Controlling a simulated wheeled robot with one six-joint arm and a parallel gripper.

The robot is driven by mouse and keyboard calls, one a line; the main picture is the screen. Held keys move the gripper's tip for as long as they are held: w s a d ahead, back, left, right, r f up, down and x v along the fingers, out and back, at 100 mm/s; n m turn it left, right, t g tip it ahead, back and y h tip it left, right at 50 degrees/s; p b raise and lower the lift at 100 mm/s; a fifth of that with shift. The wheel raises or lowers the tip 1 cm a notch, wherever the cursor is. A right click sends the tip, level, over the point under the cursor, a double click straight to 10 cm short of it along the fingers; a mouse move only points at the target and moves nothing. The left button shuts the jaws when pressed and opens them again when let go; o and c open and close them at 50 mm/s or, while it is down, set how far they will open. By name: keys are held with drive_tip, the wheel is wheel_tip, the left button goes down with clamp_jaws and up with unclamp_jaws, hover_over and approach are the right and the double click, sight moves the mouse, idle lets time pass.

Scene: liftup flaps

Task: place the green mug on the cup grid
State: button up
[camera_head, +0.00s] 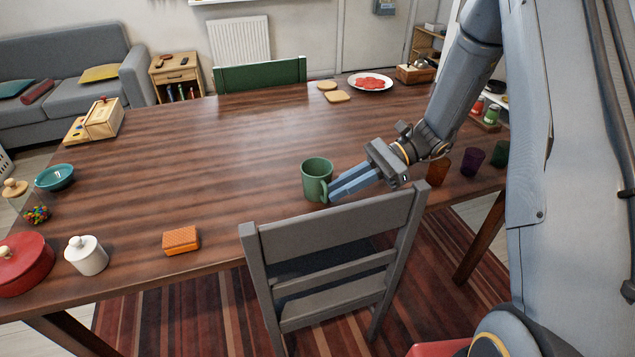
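The green mug (317,178) stands upright on the wooden table, near its front edge and behind the grey chair. Its handle faces right, toward my gripper. My gripper (333,190) reaches in from the right, with its two blue fingers side by side and their tips at the handle. Whether the fingers are closed on the handle or only beside it cannot be told from this view. I cannot make out a cup grid with certainty; my arm hides part of the table's right side.
A grey chair (340,262) stands at the front edge, its backrest close below my gripper. An orange sponge-like block (181,240) and white jar (86,256) lie left. The table's middle is clear.

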drive_tip(key=p+x, duration=0.1)
drive_tip(key=x, duration=0.6)
drive_tip(key=shift+a+f, duration=0.1)
drive_tip(key=shift+a, duration=0.2)
clamp_jaws()
